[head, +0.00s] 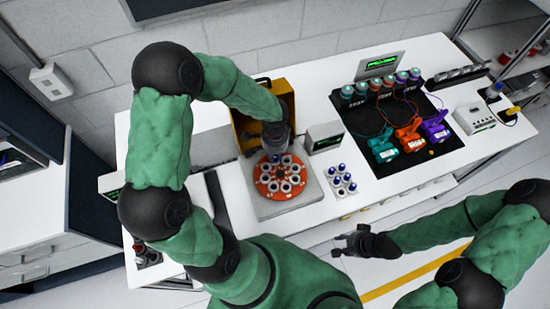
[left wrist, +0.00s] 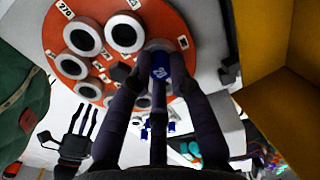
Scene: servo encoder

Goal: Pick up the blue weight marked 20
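The blue weight marked 20 (left wrist: 160,72) shows in the left wrist view between the fingers of my left gripper (left wrist: 162,55), its blue top facing the camera. It is at the edge of an orange round disc (left wrist: 78,67) with numbered labels and ring-shaped holes. In the head view my left gripper (head: 276,150) is low over the far side of the orange disc (head: 267,186). Whether its fingers touch the weight cannot be seen. My right gripper (head: 350,243) is open and empty in front of the table; it also shows in the left wrist view (left wrist: 80,122).
A small white rack with several blue-topped pieces (head: 341,181) stands right of the disc. A yellow box (head: 247,128) is close behind my left gripper. A small display (head: 324,137) stands beside it. A black mat (head: 431,160) with coloured devices lies farther right.

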